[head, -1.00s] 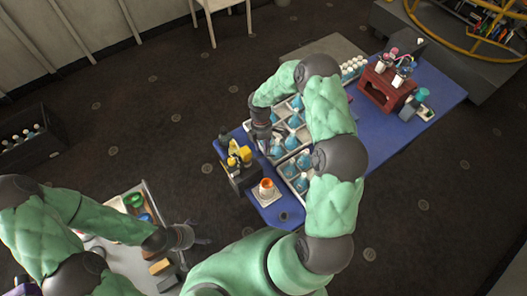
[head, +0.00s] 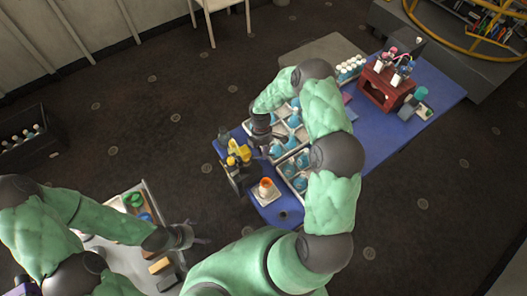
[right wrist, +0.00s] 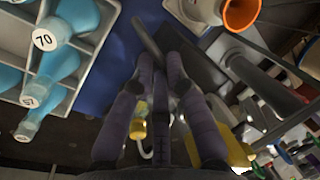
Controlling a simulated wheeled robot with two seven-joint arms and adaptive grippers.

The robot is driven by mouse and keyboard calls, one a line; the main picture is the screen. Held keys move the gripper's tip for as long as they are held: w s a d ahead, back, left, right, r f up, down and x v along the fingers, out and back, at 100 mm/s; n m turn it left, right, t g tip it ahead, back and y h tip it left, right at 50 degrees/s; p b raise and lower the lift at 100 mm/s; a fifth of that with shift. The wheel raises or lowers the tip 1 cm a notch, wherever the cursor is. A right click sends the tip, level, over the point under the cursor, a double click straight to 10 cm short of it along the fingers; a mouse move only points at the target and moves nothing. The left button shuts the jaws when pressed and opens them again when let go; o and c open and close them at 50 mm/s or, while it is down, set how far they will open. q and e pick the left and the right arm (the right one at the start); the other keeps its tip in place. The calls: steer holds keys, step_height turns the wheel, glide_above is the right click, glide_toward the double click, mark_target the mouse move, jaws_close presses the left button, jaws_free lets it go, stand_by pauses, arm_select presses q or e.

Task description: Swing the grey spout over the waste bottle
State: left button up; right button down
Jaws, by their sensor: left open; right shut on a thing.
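My right gripper (head: 258,143) is beside a dark dispenser with yellow parts (head: 238,156) at the blue table's left end. In the right wrist view, its fingers (right wrist: 160,62) are closed around a dark grey bar, apparently the grey spout (right wrist: 147,38). The bar sticks out beyond the fingertips; the rest is hidden. An orange-rimmed vessel, probably the waste bottle (head: 266,187), stands on a pale square base in front of the dispenser. Its orange mouth also shows in the right wrist view (right wrist: 241,12), right of the spout tip and apart from it. My left gripper (head: 200,240) is open and empty.
Compartment trays (head: 302,160) of blue bottles stand close to the right gripper; one bottle (right wrist: 76,17) is labelled 70. A red rack (head: 386,88) stands farther back. The left gripper is near a side cart (head: 128,262). Blue tabletop (head: 385,140) is clear at right.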

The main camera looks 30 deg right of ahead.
steer(key=shift+s, duration=0.1)
steer(key=shift+s+a+m+t+y+b, duration=0.35)
steer(key=shift+s+a+m+b, duration=0.6)
steer(key=shift+m, duration=1.05)
steer(key=shift+s+a+m+t+y+b, duration=0.3)
steer(key=shift+s+a+m+b, duration=0.6)
steer(key=shift+m, duration=1.1)
steer(key=shift+s+a+m+t+y+b, duration=0.35)
steer(key=shift+s+a+m+b, duration=0.55)
steer(key=shift+m, duration=1.1)
steer(key=shift+s+d+p, duration=0.2)
steer(key=shift+p, duration=0.1)
steer(key=c, duration=1.2)
jaws_free()
steer(key=shift+r, duration=0.1)
steer(key=v, duration=1.1)
steer(key=shift+r, duration=0.4)
